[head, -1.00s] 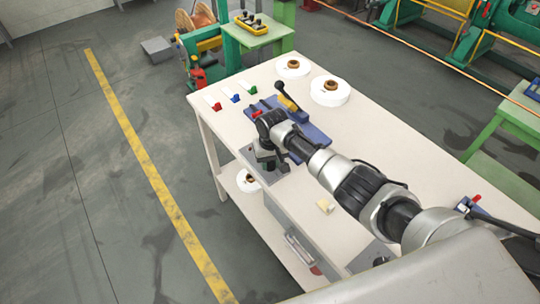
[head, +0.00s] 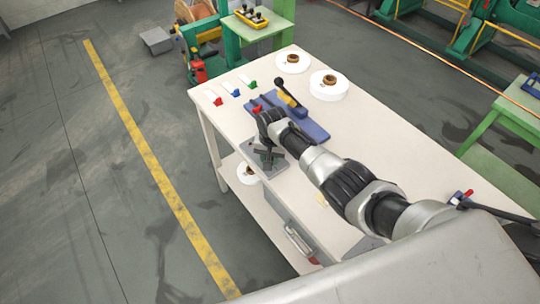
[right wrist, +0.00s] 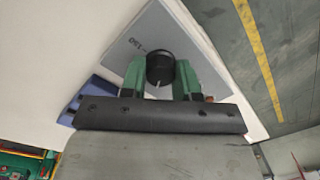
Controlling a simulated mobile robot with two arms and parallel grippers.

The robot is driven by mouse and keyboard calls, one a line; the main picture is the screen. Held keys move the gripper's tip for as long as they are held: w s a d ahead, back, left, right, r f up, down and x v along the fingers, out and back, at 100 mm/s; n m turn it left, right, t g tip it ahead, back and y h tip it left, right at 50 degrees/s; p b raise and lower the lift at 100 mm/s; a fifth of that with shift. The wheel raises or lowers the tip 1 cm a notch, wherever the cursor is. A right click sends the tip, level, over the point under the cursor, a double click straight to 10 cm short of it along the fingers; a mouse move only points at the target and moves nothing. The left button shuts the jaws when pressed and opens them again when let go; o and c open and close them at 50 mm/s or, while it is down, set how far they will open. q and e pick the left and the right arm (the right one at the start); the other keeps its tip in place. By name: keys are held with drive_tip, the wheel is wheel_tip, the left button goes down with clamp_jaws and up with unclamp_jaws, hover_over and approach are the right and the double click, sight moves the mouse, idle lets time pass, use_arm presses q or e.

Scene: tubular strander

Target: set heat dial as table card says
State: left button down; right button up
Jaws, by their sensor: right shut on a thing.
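The heat dial (right wrist: 160,68) is a round black knob with a small white mark, on a grey plate (right wrist: 153,30). Printed figures show on the plate beyond the knob, upside down and hard to read. My right gripper (right wrist: 160,78) has its green fingers closed on both sides of the dial. In the head view the right gripper (head: 265,157) is over the plate at the table's near left edge, and the wrist partly covers it. Small white cards (head: 229,84) stand by red, blue and green pieces; no writing is legible. My left gripper is not in view.
A blue fixture (head: 312,130) with a black-knobbed lever stands beside the plate on the white table (head: 385,150). Two white reels (head: 328,88) are at the far edge.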

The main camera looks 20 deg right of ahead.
drive_tip(key=o, duration=0.9)
drive_tip(key=shift+r, duration=0.45)
drive_tip(key=r, duration=1)
drive_tip(key=shift+d, duration=0.2)
drive_tip(key=shift+s+f, duration=0.15)
